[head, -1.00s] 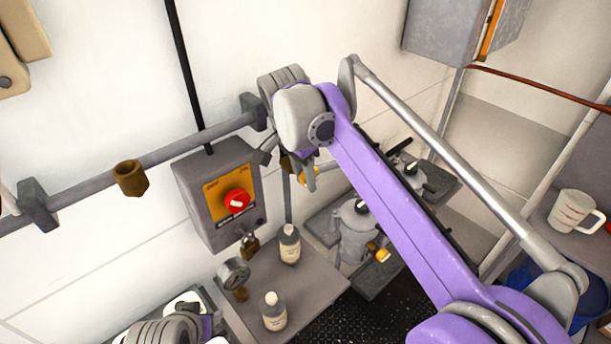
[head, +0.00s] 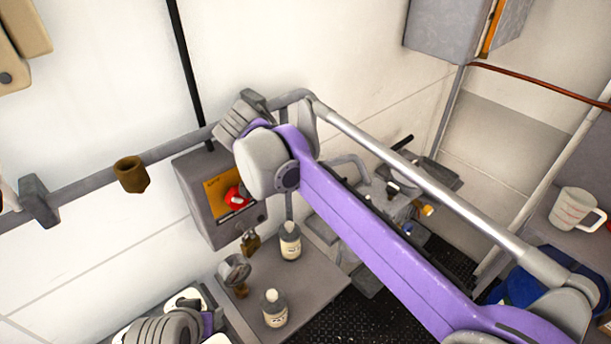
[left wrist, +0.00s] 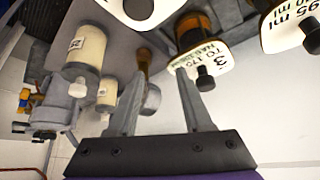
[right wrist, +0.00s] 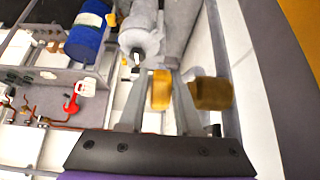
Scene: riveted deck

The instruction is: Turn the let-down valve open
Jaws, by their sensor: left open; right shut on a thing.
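A yellow handle (right wrist: 160,90) shows between the fingers of my right gripper (right wrist: 160,76) in the right wrist view. I cannot tell for sure that it belongs to the let-down valve. A brown-gold fitting (right wrist: 210,93) sits just right of the fingers. In the head view my right wrist and purple arm cover the right fingers and this handle. My left gripper (left wrist: 161,72) is open and empty in the left wrist view, close to bottles and a gauge. In the head view the left hand is at the bottom left, its fingers not clearly visible.
A grey switch box (head: 200,215) with a red knob (head: 236,197) is on the wall beside my right wrist. Two bottles (head: 290,242) (head: 274,308) and a gauge (head: 235,270) stand on a grey shelf below. A brass fitting (head: 131,174) hangs on the wall pipe.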

